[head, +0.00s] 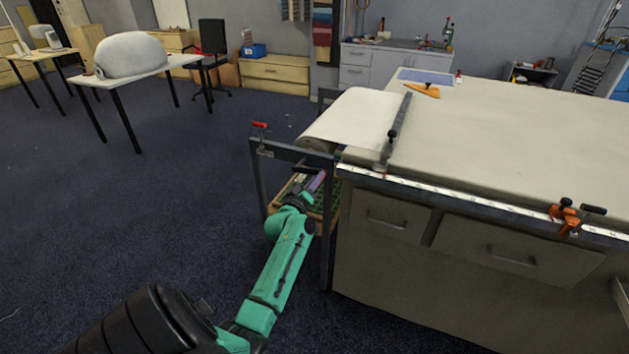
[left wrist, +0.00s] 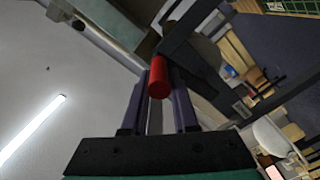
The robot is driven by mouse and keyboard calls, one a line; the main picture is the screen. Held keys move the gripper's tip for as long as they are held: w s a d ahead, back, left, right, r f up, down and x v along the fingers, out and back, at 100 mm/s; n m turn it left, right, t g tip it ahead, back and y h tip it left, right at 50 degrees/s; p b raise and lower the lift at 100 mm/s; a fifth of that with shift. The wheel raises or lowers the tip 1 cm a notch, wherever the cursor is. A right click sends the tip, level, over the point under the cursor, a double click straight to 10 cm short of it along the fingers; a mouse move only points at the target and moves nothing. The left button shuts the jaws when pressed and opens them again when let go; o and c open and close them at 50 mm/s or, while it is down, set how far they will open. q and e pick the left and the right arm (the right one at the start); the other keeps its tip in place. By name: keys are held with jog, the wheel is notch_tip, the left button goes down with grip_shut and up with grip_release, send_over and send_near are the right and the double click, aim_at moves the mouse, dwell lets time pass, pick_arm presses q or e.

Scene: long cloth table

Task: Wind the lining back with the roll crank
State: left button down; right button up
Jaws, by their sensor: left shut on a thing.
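The white lining (head: 358,115) comes off a roll (head: 316,143) held in a dark frame at the table's left end. It lies flat up to a dark bar across the cloth table. My left gripper (head: 318,181) is low beside the frame's front post, below the roll. In the left wrist view its two purple fingers are shut on a red cylindrical handle (left wrist: 159,78), which looks like the roll crank's grip. A dark arm meets the handle there. In the head view the handle is hidden. My right gripper is not in view.
A red-topped fitting (head: 260,125) sits on the frame's outer corner. A wooden crate (head: 275,201) is low inside the frame. The floor to the left is clear.

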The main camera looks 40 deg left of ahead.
pick_arm(q)
jog(key=shift+w+d+r, duration=0.15)
jog(key=shift+r, duration=0.2)
dwell(0.4)
jog(key=c, duration=0.9)
grip_release()
jog(key=shift+o, duration=1.1)
jog(key=shift+w+d, duration=0.15)
jog(key=shift+d, duration=0.1)
